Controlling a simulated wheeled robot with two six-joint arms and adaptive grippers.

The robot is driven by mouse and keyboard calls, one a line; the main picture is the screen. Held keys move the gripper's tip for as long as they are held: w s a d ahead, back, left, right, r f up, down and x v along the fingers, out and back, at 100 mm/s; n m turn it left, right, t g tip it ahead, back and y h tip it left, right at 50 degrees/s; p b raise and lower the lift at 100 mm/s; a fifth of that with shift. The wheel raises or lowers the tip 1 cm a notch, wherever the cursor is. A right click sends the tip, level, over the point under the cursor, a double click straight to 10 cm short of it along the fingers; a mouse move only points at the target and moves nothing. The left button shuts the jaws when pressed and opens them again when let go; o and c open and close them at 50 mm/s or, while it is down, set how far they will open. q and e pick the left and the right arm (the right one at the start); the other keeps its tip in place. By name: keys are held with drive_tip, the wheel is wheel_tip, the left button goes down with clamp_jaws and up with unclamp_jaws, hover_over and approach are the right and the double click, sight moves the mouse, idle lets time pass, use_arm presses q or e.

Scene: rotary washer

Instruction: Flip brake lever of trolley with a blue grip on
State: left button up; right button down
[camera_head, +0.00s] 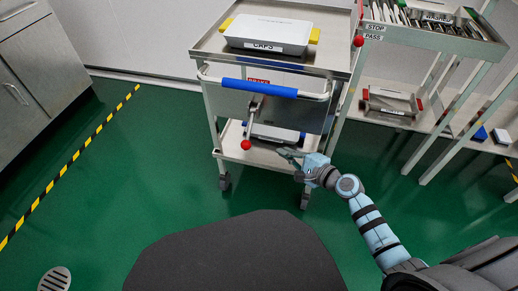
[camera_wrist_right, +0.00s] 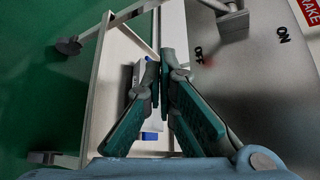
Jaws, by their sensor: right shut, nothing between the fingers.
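The trolley (camera_head: 341,72) has a blue grip (camera_head: 260,87) along its front handle. Its brake lever (camera_head: 251,124) hangs down from below the grip, ending in a red knob (camera_head: 246,145). In the right wrist view, the trolley's grey plate (camera_wrist_right: 258,85) carries OFF and ON markings, with a metal lever part (camera_wrist_right: 232,17) at the top. My right gripper (camera_head: 281,152) is right of the red knob, apart from it, near the trolley's lower front. It also shows in the wrist view (camera_wrist_right: 166,58), shut and empty. My left gripper is not in view.
A white CAPS case (camera_head: 268,33) sits on the trolley's top. Grey cabinets (camera_head: 38,75) are left. Green floor (camera_head: 130,175) is clear.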

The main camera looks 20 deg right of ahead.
sight(248, 134)
drive_tip(key=f+b+x, duration=0.1)
drive_tip(key=b+x, duration=0.4)
drive_tip(key=x, duration=0.5)
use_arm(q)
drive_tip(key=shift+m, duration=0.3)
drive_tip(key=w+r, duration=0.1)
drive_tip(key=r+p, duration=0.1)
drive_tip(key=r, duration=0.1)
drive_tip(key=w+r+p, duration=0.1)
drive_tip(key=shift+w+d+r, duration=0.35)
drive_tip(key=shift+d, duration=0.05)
use_arm(e)
drive_tip(key=s+a+r, duration=0.2)
drive_tip(key=shift+s+a+r, duration=0.1)
drive_tip(key=shift+a+r, duration=0.2)
drive_tip(key=shift+a, duration=0.1)
